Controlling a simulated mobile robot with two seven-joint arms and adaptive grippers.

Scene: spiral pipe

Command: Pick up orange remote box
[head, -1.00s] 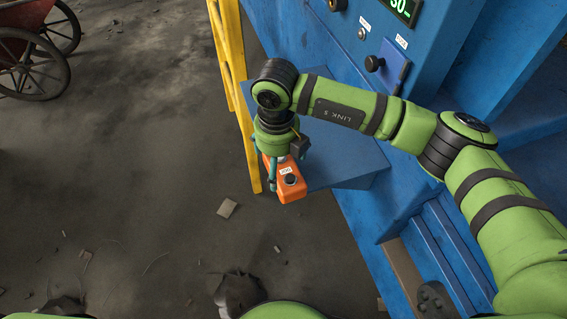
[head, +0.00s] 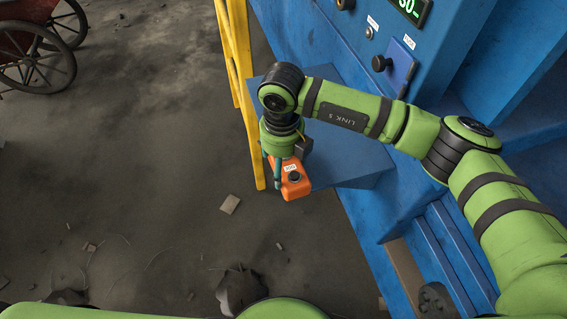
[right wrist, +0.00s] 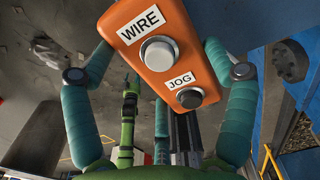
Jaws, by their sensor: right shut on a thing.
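The orange remote box (head: 291,184) is held at the end of my right arm, in front of the blue shelf's left edge in the head view. In the right wrist view the orange box (right wrist: 168,57) shows two buttons, labelled WIRE and JOG. My right gripper (head: 275,170) is shut on the box; in the right wrist view its teal fingers (right wrist: 150,75) stand on either side of it. Part of the box is hidden behind the gripper in the head view.
The blue machine (head: 460,45) with a knob and a green display is at the right. A blue shelf (head: 345,168) juts from it. A yellow rail (head: 237,80) stands close left of my right gripper. A red wheeled cart (head: 25,40) is far left; floor between is mostly clear.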

